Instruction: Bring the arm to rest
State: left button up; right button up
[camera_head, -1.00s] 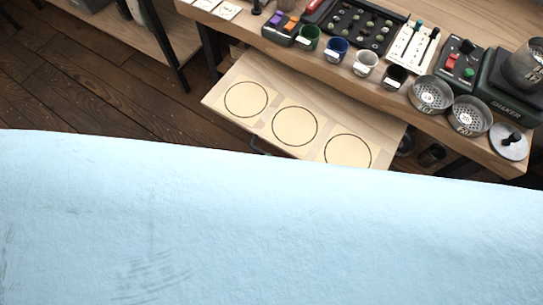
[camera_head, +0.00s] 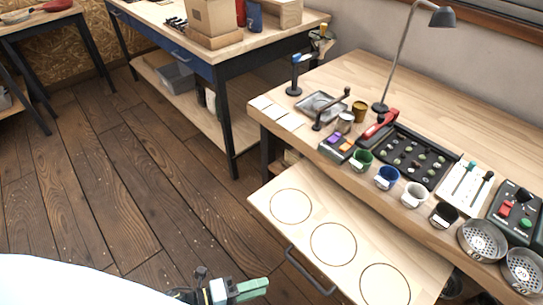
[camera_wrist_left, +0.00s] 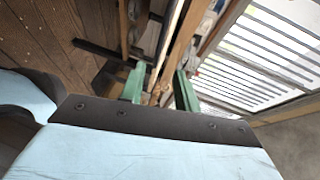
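My left gripper (camera_head: 254,287) shows at the bottom edge of the head view, with green fingers pointing right, in front of the pulled-out board with three circles (camera_head: 333,243). In the left wrist view its two green fingers (camera_wrist_left: 159,88) stand apart with nothing between them. The gripper is open and empty. My light blue left arm fills the lower left corner of the head view. My right gripper is not in view.
The workbench (camera_head: 340,85) holds several cups, a dark bean tray (camera_head: 408,158), a lamp (camera_head: 409,50), and metal sieves (camera_head: 483,240). The pull-out board's handle (camera_head: 308,270) juts out near my gripper. Wooden floor (camera_head: 90,190) lies clear at left.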

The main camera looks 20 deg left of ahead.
pick_arm(q)
jog(key=s+a+f+n+g+y, duration=0.1)
jog(key=s+a+f+n+y, duration=0.1)
jog(key=a+f+n+y, duration=0.6)
jog(key=s+a+f+n+g+y, duration=0.2)
jog(key=a+f+n, duration=0.35)
jog(key=f, duration=0.55)
jog(key=s+a+f+n+g+y, duration=0.1)
jog(key=s+f+n+g, duration=0.2)
jog(key=s, duration=0.5)
jog(key=s+a+f+n+g+y, duration=0.1)
jog(key=s+a+f+n+g, duration=0.1)
jog(key=s+f+n, duration=0.4)
jog(key=s+n+g, duration=0.1)
jog(key=s, duration=0.2)
jog(key=shift+a+g+y, duration=0.3)
